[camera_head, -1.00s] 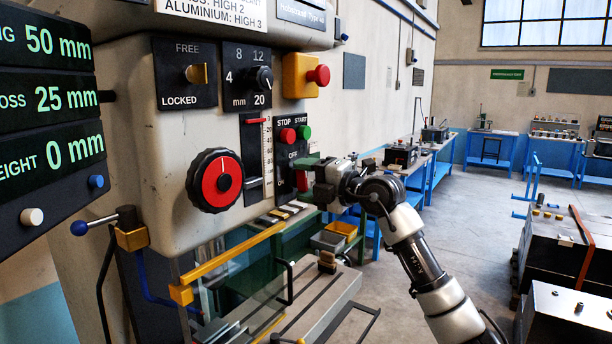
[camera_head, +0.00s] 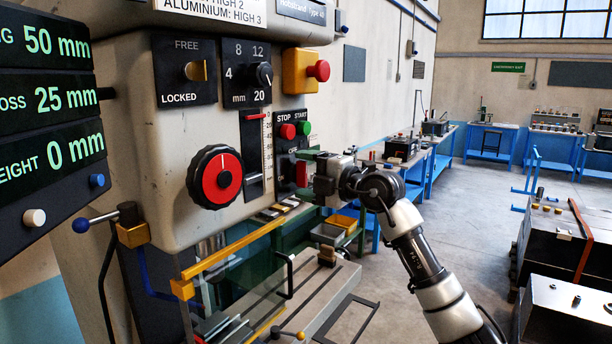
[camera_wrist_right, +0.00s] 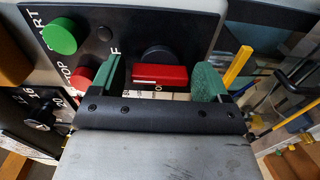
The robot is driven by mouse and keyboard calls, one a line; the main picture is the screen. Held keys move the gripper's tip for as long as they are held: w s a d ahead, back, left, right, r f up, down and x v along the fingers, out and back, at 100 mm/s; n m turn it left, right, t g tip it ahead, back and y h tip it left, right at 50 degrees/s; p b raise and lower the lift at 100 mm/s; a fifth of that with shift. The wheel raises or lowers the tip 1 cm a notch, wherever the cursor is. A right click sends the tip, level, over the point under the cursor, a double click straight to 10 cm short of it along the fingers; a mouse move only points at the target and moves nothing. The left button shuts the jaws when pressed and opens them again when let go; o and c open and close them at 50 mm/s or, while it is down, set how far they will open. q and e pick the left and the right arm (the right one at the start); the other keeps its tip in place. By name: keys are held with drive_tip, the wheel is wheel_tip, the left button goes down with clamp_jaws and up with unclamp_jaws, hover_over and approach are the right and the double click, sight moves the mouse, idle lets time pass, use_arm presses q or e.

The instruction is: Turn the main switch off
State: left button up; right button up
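The main switch is a red handle on a dark round base (camera_wrist_right: 157,54) on the machine's black control panel. In the right wrist view the red handle (camera_wrist_right: 159,75) lies lengthwise across the gap between my green fingertips. In the head view it shows as an upright red piece (camera_head: 301,174) below the stop and start buttons. My right gripper (camera_wrist_right: 161,80) is open, with one fingertip beyond each end of the handle. I cannot tell whether either fingertip touches it. Part of the panel lettering is hidden by the gripper. My left gripper is not in view.
A red stop button (camera_head: 288,132) and green start button (camera_head: 304,129) sit just above the switch. A yellow box with a red button (camera_head: 318,70) is higher up. A red dial (camera_head: 215,177) is to the left. A machine table (camera_head: 330,285) lies below.

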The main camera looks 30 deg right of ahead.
drive_tip(key=shift+o, duration=0.6)
drive_tip(key=shift+s, duration=0.1)
drive_tip(key=shift+s+d+f+b, duration=0.1)
drive_tip(key=shift+s+f+b, duration=0.1)
drive_tip(key=shift+b, duration=0.1)
drive_tip(key=b+v, duration=0.5)
drive_tip(key=v, duration=0.5)
drive_tip(key=shift+r, duration=0.2)
drive_tip(key=shift+s, duration=0.1)
